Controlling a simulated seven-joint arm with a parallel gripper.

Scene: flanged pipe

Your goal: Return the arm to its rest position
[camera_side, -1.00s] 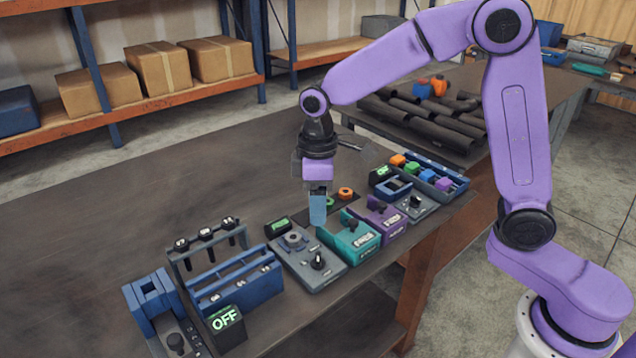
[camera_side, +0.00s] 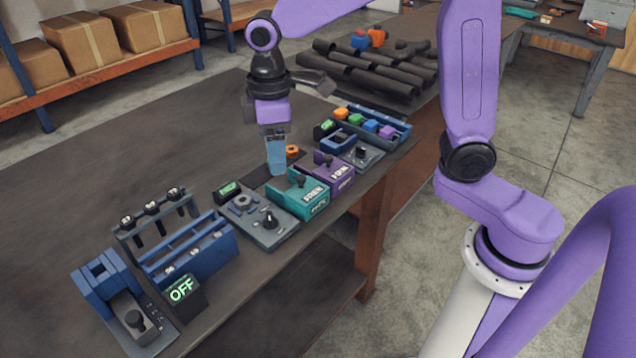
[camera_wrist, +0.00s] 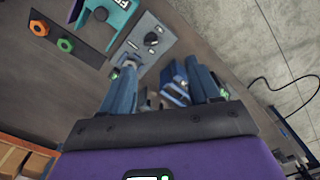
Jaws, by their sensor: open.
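My gripper (camera_side: 276,150) is purple with blue fingers and hangs from my arm above the bench, behind the teal block (camera_side: 299,196). In the wrist view its two fingers (camera_wrist: 162,84) stand apart with nothing held between them. The wrist view shows an orange hex ring (camera_wrist: 38,28) and a green hex ring (camera_wrist: 65,45) on a dark plate. In the side view the orange ring (camera_side: 292,150) shows just right of the fingers; the green one is hidden there.
The bench (camera_side: 90,170) is bare at left. Along its front edge stand a grey knob unit (camera_side: 266,222), a purple block (camera_side: 333,176), a blue rack (camera_side: 190,250), a blue clamp-like fixture (camera_side: 105,280) and an "OFF" display (camera_side: 182,290). Dark pipes (camera_side: 370,72) lie on a table behind.

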